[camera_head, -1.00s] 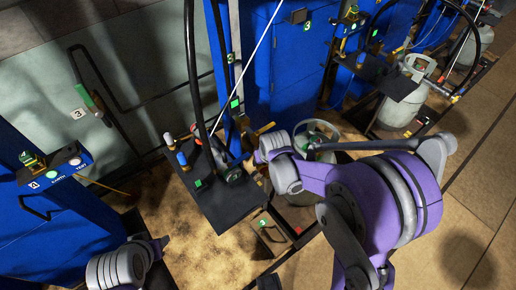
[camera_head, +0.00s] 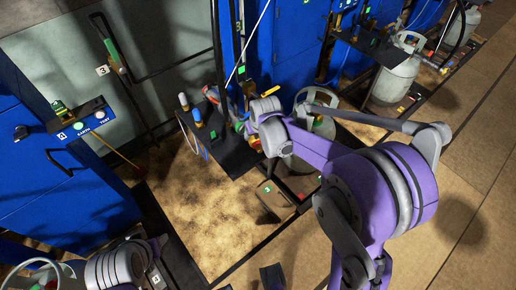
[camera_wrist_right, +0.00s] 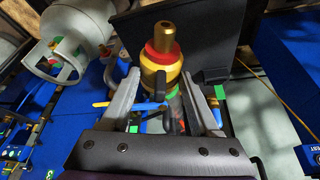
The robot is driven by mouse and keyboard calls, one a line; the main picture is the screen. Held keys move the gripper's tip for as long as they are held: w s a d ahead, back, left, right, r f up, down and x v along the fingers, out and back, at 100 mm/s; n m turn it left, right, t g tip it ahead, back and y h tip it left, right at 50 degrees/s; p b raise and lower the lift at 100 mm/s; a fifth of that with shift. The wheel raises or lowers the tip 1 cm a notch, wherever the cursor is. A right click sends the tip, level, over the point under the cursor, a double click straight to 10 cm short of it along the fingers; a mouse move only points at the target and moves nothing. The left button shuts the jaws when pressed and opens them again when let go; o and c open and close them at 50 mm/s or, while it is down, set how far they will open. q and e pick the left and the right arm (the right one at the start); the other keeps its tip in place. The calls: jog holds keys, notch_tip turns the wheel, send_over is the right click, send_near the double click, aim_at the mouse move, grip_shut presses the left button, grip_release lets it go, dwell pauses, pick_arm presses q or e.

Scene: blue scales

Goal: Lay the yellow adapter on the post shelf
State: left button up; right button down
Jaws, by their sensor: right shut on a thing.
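The yellow adapter (camera_wrist_right: 160,72), a gold-yellow fitting with a red ring and a brass tip, stands between the fingers of my right gripper (camera_wrist_right: 164,100) in the right wrist view. The fingers are shut on it, and its tip points away from the wrist. In the head view my right gripper (camera_head: 250,127) is over the right side of a black shelf (camera_head: 232,160), which appears to be the post shelf; the adapter is mostly hidden there by my arm. My left gripper (camera_head: 160,243) is at the lower left, and its fingers cannot be made out.
Small bottle-like fittings (camera_head: 190,108) stand at the shelf's left edge. A grey gas cylinder (camera_head: 316,118) stands behind my right arm. A blue cabinet (camera_head: 50,165) is at the left, and a brown box (camera_head: 275,198) is below the shelf. The sandy floor patch (camera_head: 205,215) is clear.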

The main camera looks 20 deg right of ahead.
pick_arm(q)
jog(key=shift+w+d+f+b, duration=0.1)
jog(key=shift+d+f+b, duration=0.1)
jog(key=shift+f, duration=0.2)
jog(key=shift+w+d+f+b, duration=0.1)
jog(key=shift+f+b, duration=0.1)
jog(key=shift+f, duration=0.15)
pick_arm(e)
jog(key=w+r, duration=0.1)
jog(key=w+d+r, duration=0.1)
jog(key=w, duration=0.1)
jog(key=shift+w+r, duration=0.1)
jog(key=shift+w, duration=0.1)
pick_arm(q)
jog(key=shift+f, duration=0.1)
pick_arm(e)
jog(key=shift+f, duration=0.2)
pick_arm(q)
notch_tip(320, 180, down, 6)
jog(key=b, duration=0.5)
jog(key=shift+s+b, duration=0.4)
jog(key=shift+s, duration=0.05)
pick_arm(e)
jog(key=shift+f, duration=4.1)
jog(key=shift+c, duration=0.2)
grip_release()
